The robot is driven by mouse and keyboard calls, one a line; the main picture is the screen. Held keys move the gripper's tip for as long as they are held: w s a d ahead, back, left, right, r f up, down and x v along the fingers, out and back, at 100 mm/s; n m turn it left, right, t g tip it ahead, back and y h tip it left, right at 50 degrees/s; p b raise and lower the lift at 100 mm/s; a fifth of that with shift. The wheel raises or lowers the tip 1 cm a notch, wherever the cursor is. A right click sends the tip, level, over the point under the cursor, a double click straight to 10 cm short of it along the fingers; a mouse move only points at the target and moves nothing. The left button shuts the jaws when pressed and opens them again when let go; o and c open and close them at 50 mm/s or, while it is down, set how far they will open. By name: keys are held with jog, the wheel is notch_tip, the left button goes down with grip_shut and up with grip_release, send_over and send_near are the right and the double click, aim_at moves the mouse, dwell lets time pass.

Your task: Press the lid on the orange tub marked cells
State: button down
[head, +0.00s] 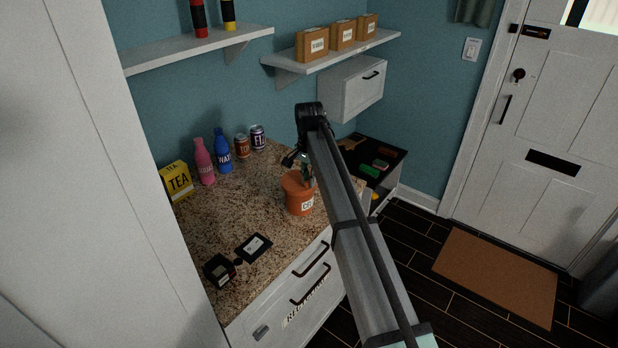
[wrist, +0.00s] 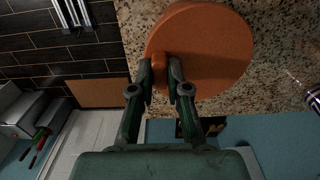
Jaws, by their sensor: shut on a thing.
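The orange tub (head: 300,204) stands on the granite counter near its front right edge, with a white label partly readable on its side. Its round orange lid (head: 294,181) is at the tub's top; whether it is fully seated I cannot tell. In the wrist view the lid (wrist: 205,45) is a wide orange disc. My gripper (head: 306,180) is above the tub, seen partly behind my arm. In the wrist view my gripper (wrist: 160,75) has its fingertips on either side of a small orange knob (wrist: 158,66) on the lid and is shut on it.
A yellow tea box (head: 177,181), a pink bottle (head: 204,163), a blue bottle (head: 223,153) and two cans (head: 250,142) stand along the counter's back. A black open box (head: 219,270) and dark flat piece (head: 253,248) lie at the front left. The middle counter is clear.

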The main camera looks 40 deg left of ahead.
jog(key=shift+f, duration=0.55)
dwell(1.3)
jog(key=c, duration=0.6)
grip_release()
jog(key=shift+r, duration=0.2)
jog(key=shift+r+p, duration=1.85)
jog(key=shift+r, duration=2)
jog(key=shift+c, duration=0.3)
grip_shut()
